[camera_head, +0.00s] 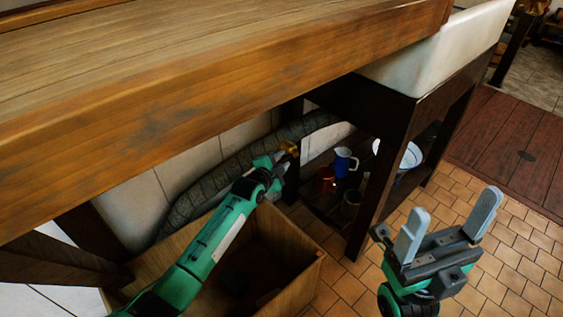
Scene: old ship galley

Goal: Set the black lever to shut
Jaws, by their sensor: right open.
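My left arm reaches in under the wooden counter. My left gripper (278,164) is at its end, small and dark, right beside a brass fitting (289,147) at the back wall. I cannot tell whether it touches the fitting or whether its jaws are open. I cannot make out the black lever; the gripper or the shadow may hide it. My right gripper (450,225) is open and empty, its grey fingers wide apart above the tiled floor, right of the sink stand.
The thick wooden counter (200,90) overhangs my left arm. An open wooden crate (310,250) stands below it. A white sink (440,50) rests on a dark stand, with a blue-white jug (343,162) and a copper mug (325,179) on its lower shelf. Tiled floor is free at right.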

